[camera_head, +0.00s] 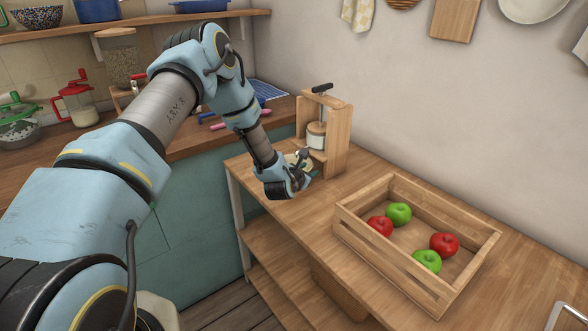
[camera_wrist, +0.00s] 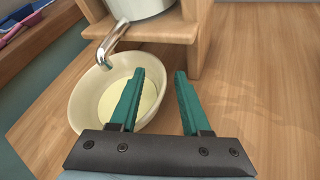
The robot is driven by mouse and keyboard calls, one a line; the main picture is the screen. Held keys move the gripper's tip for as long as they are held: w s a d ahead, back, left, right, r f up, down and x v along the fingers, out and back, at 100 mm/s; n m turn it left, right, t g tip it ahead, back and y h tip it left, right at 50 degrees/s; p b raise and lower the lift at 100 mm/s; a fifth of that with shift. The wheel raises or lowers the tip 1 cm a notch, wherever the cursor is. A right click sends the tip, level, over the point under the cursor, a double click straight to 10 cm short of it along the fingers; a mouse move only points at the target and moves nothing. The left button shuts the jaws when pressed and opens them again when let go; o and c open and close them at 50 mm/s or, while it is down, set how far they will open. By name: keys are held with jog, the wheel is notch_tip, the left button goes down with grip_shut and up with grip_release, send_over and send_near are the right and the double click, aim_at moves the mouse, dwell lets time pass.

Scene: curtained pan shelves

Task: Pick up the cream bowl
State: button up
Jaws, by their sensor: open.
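The cream bowl (camera_wrist: 92,98) sits on the wooden counter, under the metal spout of a wooden press, in the wrist view. It holds something pale yellow. My gripper (camera_wrist: 158,76) is open, with its two green fingers reaching forward. The left finger overlaps the bowl's right side in the picture and the right finger is outside the bowl over the counter. I cannot tell whether either finger touches the rim. In the head view my gripper (camera_head: 312,174) is at the foot of the press, and only a bit of the bowl (camera_head: 292,158) shows behind it.
The wooden press (camera_head: 337,140) with its metal cylinder stands close behind the bowl. A wooden crate (camera_head: 466,274) with red and green apples is to the right on the counter (camera_head: 520,297). A left worktop holds a red-lidded jar (camera_head: 78,104) and a colander (camera_head: 18,128).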

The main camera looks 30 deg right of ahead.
grip_shut()
dwell(0.3)
dwell(1.1)
